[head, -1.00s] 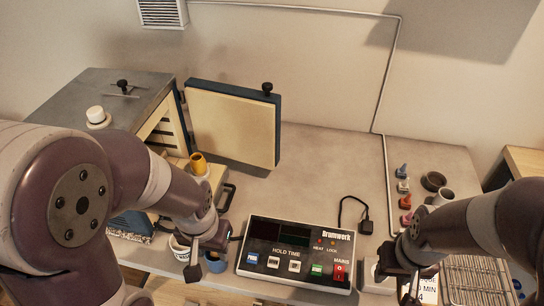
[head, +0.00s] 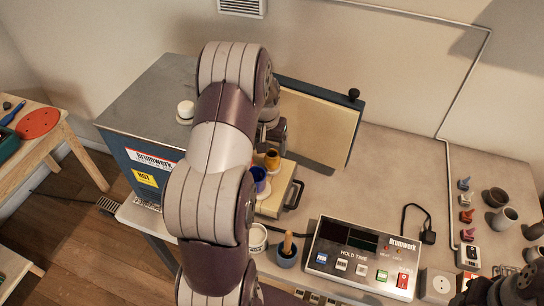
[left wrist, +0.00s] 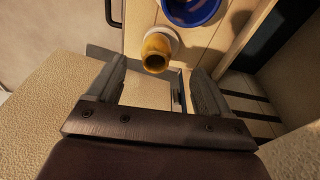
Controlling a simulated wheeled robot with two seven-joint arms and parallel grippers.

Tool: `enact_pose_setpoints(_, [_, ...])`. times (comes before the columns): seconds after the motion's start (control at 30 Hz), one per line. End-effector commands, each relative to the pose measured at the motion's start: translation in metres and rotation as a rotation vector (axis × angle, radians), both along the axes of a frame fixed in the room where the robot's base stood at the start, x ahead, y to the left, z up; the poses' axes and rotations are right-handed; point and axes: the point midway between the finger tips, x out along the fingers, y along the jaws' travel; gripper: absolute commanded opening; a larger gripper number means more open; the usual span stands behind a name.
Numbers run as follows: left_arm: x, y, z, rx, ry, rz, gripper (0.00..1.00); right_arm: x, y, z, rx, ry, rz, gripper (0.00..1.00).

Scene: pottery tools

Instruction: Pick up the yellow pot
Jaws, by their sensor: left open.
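The yellow pot (head: 272,159) stands on a pale board in front of the kiln, partly hidden by my left arm in the head view. In the left wrist view the yellow pot (left wrist: 157,52) sits on a white round base, just beyond the fingertips. My left gripper (left wrist: 160,72) is open and empty, with the pot ahead of the space between its fingers. In the head view the left gripper (head: 276,132) is at the kiln's open front, behind the pot, and mostly hidden. Only part of my right arm shows at the lower right; its gripper is out of view.
A blue pot (head: 261,182) stands close to the yellow one and shows in the left wrist view (left wrist: 192,8). The kiln door (head: 318,125) stands open to the right. A control box (head: 362,255) is in front. Open worktop (head: 390,165) lies right of the door.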

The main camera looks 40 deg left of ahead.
Motion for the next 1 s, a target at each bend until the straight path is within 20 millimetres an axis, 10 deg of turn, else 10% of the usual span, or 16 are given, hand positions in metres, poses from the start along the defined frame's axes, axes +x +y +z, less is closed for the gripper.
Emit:
enact_pose_setpoints(0.5, [0.019,0.001,-0.08,0.001,-0.002,-0.001,0.8,0.0,0.0,0.039,0.0,0.0,0.0,0.51])
enact_pose_setpoints(0.77, [0.02,0.001,-0.088,0.002,-0.004,-0.002,0.8,0.0,0.0,0.038,0.0,0.0,0.0,0.51])
enact_pose_setpoints(1.0, [0.02,0.001,-0.088,0.002,-0.005,-0.002,0.2,0.0,0.0,0.038,0.0,0.0,0.0,0.51])
